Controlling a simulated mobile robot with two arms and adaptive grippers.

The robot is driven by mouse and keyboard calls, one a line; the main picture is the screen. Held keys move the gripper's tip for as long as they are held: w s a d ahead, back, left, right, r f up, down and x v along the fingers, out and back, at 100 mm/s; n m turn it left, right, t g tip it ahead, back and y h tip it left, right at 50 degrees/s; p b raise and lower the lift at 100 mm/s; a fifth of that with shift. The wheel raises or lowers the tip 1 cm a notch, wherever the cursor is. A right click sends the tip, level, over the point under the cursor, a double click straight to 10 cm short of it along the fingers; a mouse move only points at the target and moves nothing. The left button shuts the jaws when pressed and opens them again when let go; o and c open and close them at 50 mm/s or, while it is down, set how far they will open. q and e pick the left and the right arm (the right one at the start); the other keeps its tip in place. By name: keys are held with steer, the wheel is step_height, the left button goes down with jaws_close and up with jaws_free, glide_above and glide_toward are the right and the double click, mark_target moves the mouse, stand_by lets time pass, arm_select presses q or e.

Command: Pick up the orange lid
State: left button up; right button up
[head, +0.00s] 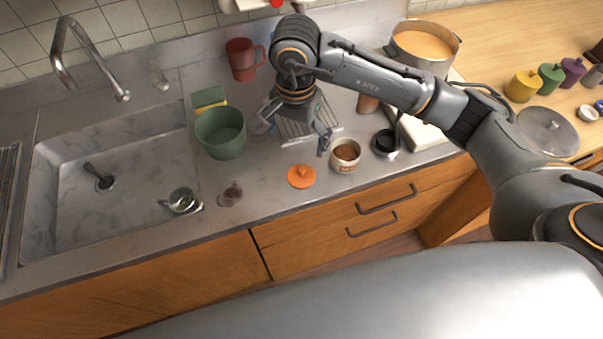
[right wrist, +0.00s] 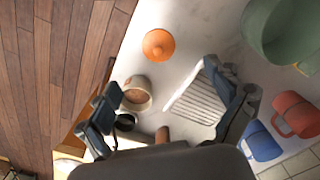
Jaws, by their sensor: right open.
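The orange lid (head: 301,176) lies flat on the grey counter near its front edge, knob up. It stands just left of a cream canister (head: 345,155) with brown contents. My right gripper (head: 293,134) is open and empty, pointing down above the counter, behind the lid in the head view and apart from it. In the right wrist view the lid (right wrist: 158,44) shows whole, beyond the spread fingertips (right wrist: 165,90). The canister (right wrist: 136,92) is near the left finger there. My left gripper is not in view.
A wire rack (right wrist: 200,100) lies under my right gripper. A green pot (head: 221,134) stands left of the gripper, and a red mug (head: 243,59) is behind. A small glass (head: 230,194) stands left of the lid, beside the sink (head: 70,145). A black-lidded item (head: 385,143) is right of the canister.

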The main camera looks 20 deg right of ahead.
mark_target(302, 171)
steer(key=f+p, duration=0.2)
steer(key=f, duration=0.6)
steer(key=shift+d+f, duration=0.2)
steer(key=f+p, duration=0.2)
steer(key=f, duration=0.1)
steer(key=d+f, duration=0.1)
steer(key=shift+w+f+p, duration=0.15)
steer(key=shift+f+p, duration=0.25)
steer(key=shift+a+f, duration=0.1)
steer(key=shift+f, duration=0.15)
steer(key=c, duration=1)
steer(key=shift+c, duration=1.1)
steer(key=shift+s, duration=0.2)
steer(key=shift+c, duration=0.6)
